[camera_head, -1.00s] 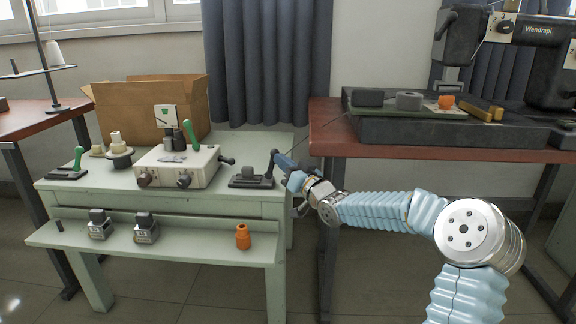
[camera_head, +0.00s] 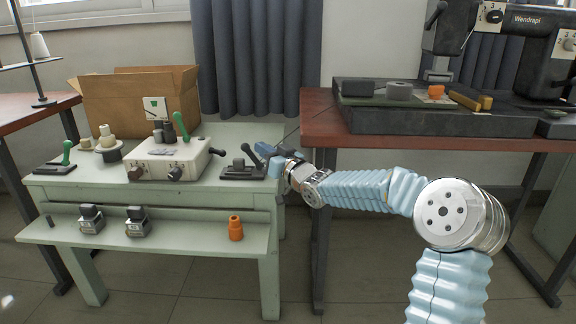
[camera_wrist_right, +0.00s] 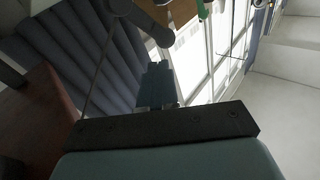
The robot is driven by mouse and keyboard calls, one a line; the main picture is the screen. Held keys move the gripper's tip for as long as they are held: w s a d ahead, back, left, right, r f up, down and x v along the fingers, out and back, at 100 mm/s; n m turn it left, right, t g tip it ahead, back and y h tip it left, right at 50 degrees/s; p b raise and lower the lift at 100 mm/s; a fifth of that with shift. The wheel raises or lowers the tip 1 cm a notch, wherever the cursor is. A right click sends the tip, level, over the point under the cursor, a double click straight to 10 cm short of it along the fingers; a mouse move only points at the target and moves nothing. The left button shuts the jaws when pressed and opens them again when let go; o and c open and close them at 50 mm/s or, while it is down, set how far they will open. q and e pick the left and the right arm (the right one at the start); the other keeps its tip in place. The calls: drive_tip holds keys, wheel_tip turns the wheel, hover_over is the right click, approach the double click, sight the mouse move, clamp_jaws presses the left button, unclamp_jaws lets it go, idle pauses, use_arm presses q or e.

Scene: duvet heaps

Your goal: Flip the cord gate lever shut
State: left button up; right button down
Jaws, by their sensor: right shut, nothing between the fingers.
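A dark lever (camera_head: 248,153) on a flat dark base (camera_head: 240,173) stands at the right end of the pale green table; I take it as the cord gate lever. It leans up and to the left. My right gripper (camera_head: 259,149) is shut and empty, just right of the lever; I cannot tell if they touch. In the right wrist view, the shut fingers (camera_wrist_right: 156,85) point at a grey, round-ended bar (camera_wrist_right: 150,27), probably this lever. My left gripper is out of view.
A pale control box (camera_head: 168,162) with knobs and a green handle stands left of the lever. A second green-handled lever (camera_head: 62,160) is at the far left. A cardboard box (camera_head: 125,98) stands behind. A red-brown table (camera_head: 325,130) stands close right of my gripper.

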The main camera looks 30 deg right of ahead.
drive_tip(key=v, duration=1.2)
drive_tip(key=shift+s, duration=0.25)
